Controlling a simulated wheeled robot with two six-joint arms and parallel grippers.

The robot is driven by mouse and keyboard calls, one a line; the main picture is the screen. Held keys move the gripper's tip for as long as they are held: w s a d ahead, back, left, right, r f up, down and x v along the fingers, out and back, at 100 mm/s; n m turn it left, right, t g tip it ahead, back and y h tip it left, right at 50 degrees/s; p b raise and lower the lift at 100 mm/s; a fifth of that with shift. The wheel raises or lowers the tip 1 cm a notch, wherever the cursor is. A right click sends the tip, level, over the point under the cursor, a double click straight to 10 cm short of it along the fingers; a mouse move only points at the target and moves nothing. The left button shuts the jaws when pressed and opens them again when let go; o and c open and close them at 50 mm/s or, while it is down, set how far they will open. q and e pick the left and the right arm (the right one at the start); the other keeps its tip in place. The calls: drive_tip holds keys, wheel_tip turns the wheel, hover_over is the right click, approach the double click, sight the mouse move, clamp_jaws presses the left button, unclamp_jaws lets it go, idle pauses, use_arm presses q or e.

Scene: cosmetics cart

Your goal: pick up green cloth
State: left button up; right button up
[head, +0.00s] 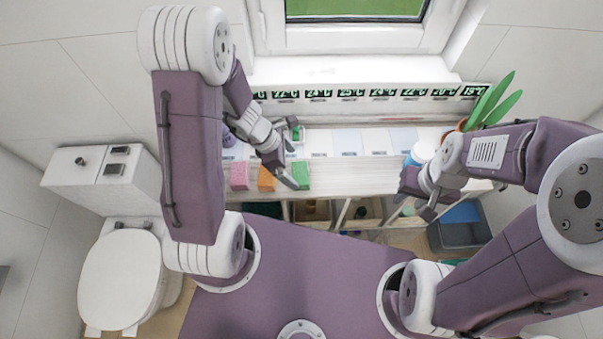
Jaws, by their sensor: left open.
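The green cloth (301,175) looks like a small folded block. It lies on the white counter at the right end of a row with an orange cloth (266,179) and a pink cloth (240,177). My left gripper (292,153) is open, with its fingers spread just above and beside the green cloth. One finger partly covers the cloth's left side, and I cannot tell whether it touches. My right gripper (416,205) is apart from the cloths, over the counter's front edge at the right; its fingers look spread and empty.
A row of small digital displays (350,93) lines the back of the counter under the window. A green plant (490,102) and a blue-and-white container (420,153) stand at the right. Open compartments (362,211) and a grey bin (455,235) are below. A toilet (120,275) stands at left.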

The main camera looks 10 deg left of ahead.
sight(301, 172)
use_arm(q)
drive_tip(key=f, duration=0.2)
drive_tip(key=w+f, duration=0.1)
drive_tip(key=shift+d+b, duration=0.25)
drive_tip(key=shift+b, duration=0.15)
drive_tip(key=shift+w, duration=0.2)
drive_tip(key=x, duration=0.1)
drive_tip(key=b+x, duration=0.1)
drive_tip(key=x, duration=0.2)
drive_tip(key=shift+s+d+f+b, duration=0.25)
drive_tip(key=shift+d+f+b, duration=0.05)
drive_tip(key=shift+d+b, duration=0.1)
drive_tip(key=shift+w+f, duration=0.2)
drive_tip(key=shift+w, duration=0.1)
drive_tip(key=shift+s+r, duration=0.1)
drive_tip(key=shift+s, duration=0.05)
drive_tip(key=c, duration=1.3)
use_arm(e)
drive_tip(key=f, duration=0.3)
drive_tip(key=shift+w+a+f, duration=0.1)
drive_tip(key=shift+w+a, duration=0.05)
drive_tip(key=shift+w, duration=0.2)
use_arm(q)
drive_tip(key=shift+r, duration=0.1)
